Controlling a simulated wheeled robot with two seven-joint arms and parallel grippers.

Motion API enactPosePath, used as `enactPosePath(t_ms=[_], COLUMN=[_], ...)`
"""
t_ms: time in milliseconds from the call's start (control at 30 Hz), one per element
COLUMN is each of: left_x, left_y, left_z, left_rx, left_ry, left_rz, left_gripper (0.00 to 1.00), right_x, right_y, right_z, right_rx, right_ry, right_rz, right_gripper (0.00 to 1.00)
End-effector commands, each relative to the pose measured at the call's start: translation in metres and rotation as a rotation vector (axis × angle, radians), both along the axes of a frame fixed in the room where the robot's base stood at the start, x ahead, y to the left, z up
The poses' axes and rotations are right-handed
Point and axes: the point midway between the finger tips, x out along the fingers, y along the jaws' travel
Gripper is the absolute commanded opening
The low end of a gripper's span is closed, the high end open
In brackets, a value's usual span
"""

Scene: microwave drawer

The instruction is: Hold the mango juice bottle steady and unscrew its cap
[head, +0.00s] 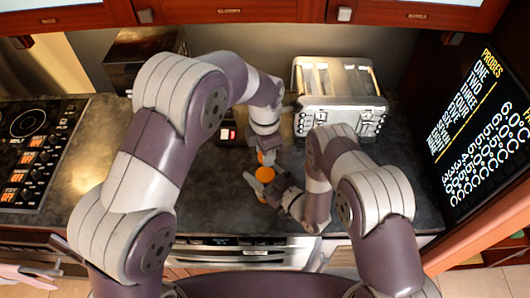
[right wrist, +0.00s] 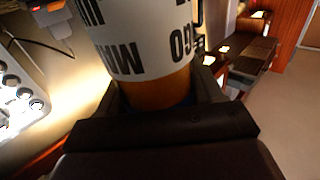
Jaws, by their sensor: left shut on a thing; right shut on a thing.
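The mango juice bottle (right wrist: 140,45) fills the top of the right wrist view, with a white label, dark upside-down lettering and an orange lower part. In the head view its round orange top (head: 265,174) shows between my two grippers, above the counter. My right gripper (head: 268,186) is shut around the bottle's side; its dark fingers flank the bottle in the right wrist view (right wrist: 158,95). My left gripper (head: 265,157) points down at the orange top and is shut on the bottle's cap. The exact finger contact is small and partly hidden.
A silver toaster (head: 340,95) stands behind on the right. A small dark box with a red and white face (head: 228,133) sits behind my left forearm. A stove (head: 32,150) is at the left and a large dark text panel (head: 480,125) at the right. The counter's front edge is close.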

Motion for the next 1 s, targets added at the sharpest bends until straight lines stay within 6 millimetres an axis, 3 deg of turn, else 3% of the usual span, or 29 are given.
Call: enactPosePath(t_ms=[400,700,933,967,1000], left_x=[0.0,0.0,0.0,0.0,0.0], left_y=[0.0,0.0,0.0,0.0,0.0], left_z=[0.005,0.042,0.045,0.045,0.045], left_rx=[0.001,0.0,0.001,0.001,0.001], left_ry=[0.001,0.0,0.001,0.001,0.001], left_rz=[0.0,0.0,0.0,0.0,0.0], left_gripper=[0.0,0.0,0.0,0.0,0.0], right_x=[0.0,0.0,0.0,0.0,0.0], right_y=[0.0,0.0,0.0,0.0,0.0], right_z=[0.0,0.0,0.0,0.0,0.0], right_rx=[0.001,0.001,0.001,0.001,0.001], right_ry=[-0.001,-0.001,-0.001,-0.001,-0.001], right_rz=[0.0,0.0,0.0,0.0,0.0], right_gripper=[0.0,0.0,0.0,0.76,0.89])
